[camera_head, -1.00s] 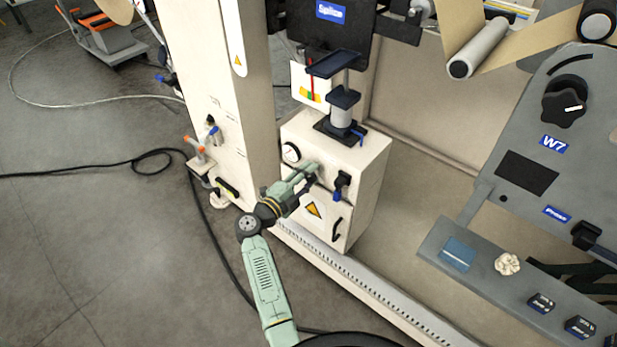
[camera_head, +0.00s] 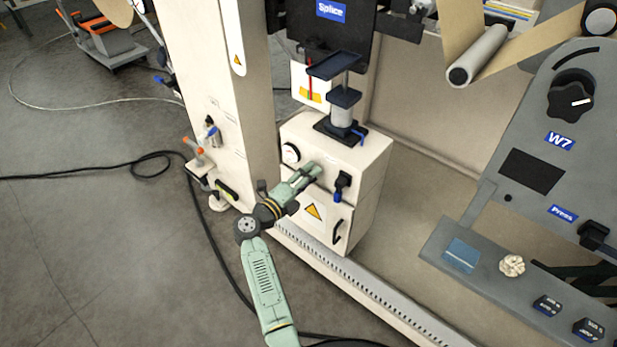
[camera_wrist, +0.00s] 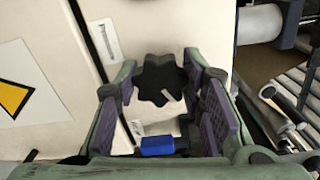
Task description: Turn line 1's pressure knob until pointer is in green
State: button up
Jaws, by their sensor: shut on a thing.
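A black lobed knob (camera_wrist: 161,80) with a pale mark sits between the two purple-padded fingers of my gripper (camera_wrist: 168,88) in the wrist view. The fingers are shut on it. In the head view my gripper (camera_head: 316,170) is at the front of the cream cabinet (camera_head: 365,165), and it hides the knob there. A small round white gauge (camera_head: 291,153) with a dark rim is on the cabinet, up and left of my gripper. Its pointer and any green zone are too small to read.
A black valve with a blue handle (camera_head: 338,196) is close to the right of my gripper; blue also shows below the knob in the wrist view (camera_wrist: 157,146). A warning triangle (camera_head: 313,212) and a door handle (camera_head: 337,231) are below. A white card (camera_head: 309,88) hangs above.

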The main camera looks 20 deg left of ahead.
jog(key=o, duration=1.2)
jog(key=shift+c, duration=0.2)
jog(key=v, duration=1.2)
